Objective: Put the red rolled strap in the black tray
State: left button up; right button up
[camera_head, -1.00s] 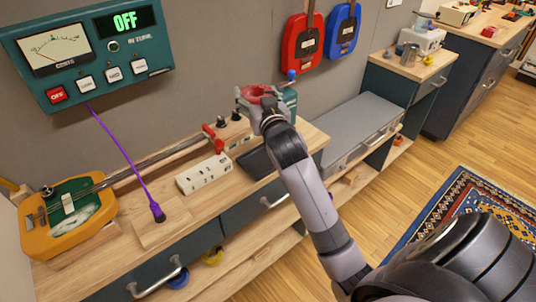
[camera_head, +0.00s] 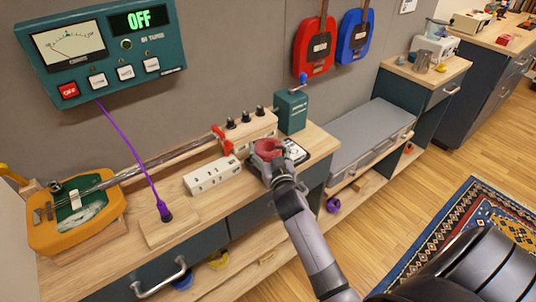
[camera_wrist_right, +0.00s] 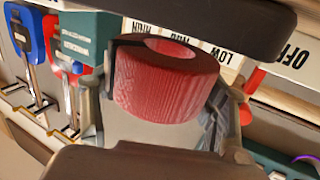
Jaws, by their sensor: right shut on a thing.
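The red rolled strap (camera_head: 268,149) is a short, thick roll held in my right gripper (camera_head: 281,153). The right wrist view shows the red roll (camera_wrist_right: 160,85) close up between the fingers, with its hollow end showing. My right gripper is shut on it. The black tray (camera_head: 256,172) lies on the workbench, and my gripper and the strap cover much of it. The strap appears above the tray; the exact gap cannot be told. My left gripper is out of view.
A grey bench top (camera_head: 370,137) is at right.

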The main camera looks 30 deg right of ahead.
jog(key=shift+f, duration=0.75)
jog(key=shift+f+b, duration=0.5)
jog(key=shift+f, duration=0.15)
jog(key=o, duration=1.2)
